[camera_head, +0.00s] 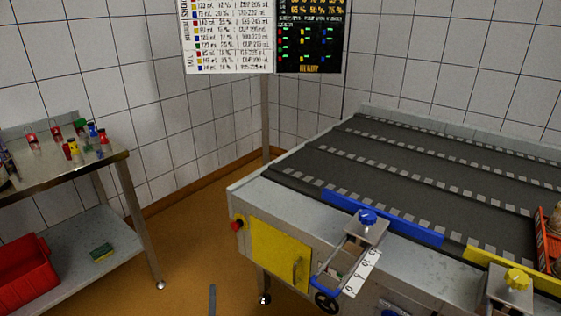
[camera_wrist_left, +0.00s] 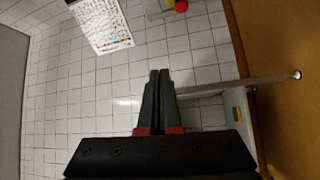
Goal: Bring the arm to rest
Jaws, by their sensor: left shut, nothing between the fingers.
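My left gripper (camera_wrist_left: 159,74) shows in the left wrist view with its two dark fingers together. It is shut and empty, pointing toward the white tiled wall. In the head view only a thin dark piece, apparently the tip of my left gripper (camera_head: 212,299), rises from the bottom edge over the orange floor. It appears clear of the table and the conveyor machine. The rest of my left arm is hidden below the head view. My right gripper is in neither view.
A steel table (camera_head: 62,170) with several small coloured bottles stands left, a red crate (camera_head: 28,274) and a sponge (camera_head: 102,252) on its lower shelf. A conveyor machine (camera_head: 258,210) with blue and yellow guides fills the right. Orange floor (camera_head: 190,240) lies open between them.

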